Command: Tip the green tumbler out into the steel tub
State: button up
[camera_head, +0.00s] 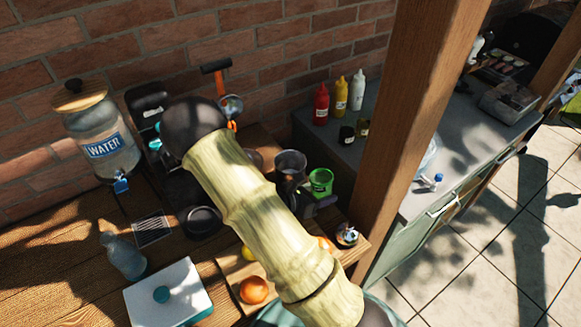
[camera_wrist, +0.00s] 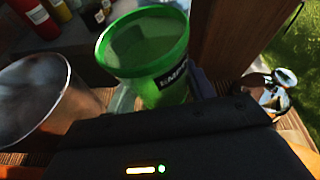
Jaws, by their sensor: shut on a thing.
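The green tumbler (camera_head: 320,182) stands near the right end of the wooden table, roughly upright. In the wrist view the tumbler (camera_wrist: 158,62) shows its open rim and a dark label; its contents cannot be made out. My gripper (camera_wrist: 163,90) is shut on the tumbler's side. In the head view my gripper (camera_head: 318,198) is partly hidden behind my arm. A round grey metal vessel, apparently the steel tub (camera_head: 290,164), is just left of the tumbler. The tub (camera_wrist: 38,98) fills the left of the wrist view, its rim close to the tumbler but apart.
A water dispenser (camera_head: 102,140), a clear bottle (camera_head: 122,256) and a white box (camera_head: 168,296) are on the left. An orange (camera_head: 253,290) lies on a board in front. A wooden post (camera_head: 408,110) rises close to the right. Sauce bottles (camera_head: 340,98) stand on the counter behind.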

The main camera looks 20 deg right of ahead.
jog(key=shift+s+d+r+m+t+b, duration=0.15)
jog(key=shift+r+m+t+b, duration=0.35)
jog(key=shift+b, duration=0.6)
jog(key=shift+f, duration=0.1)
dwell(0.5)
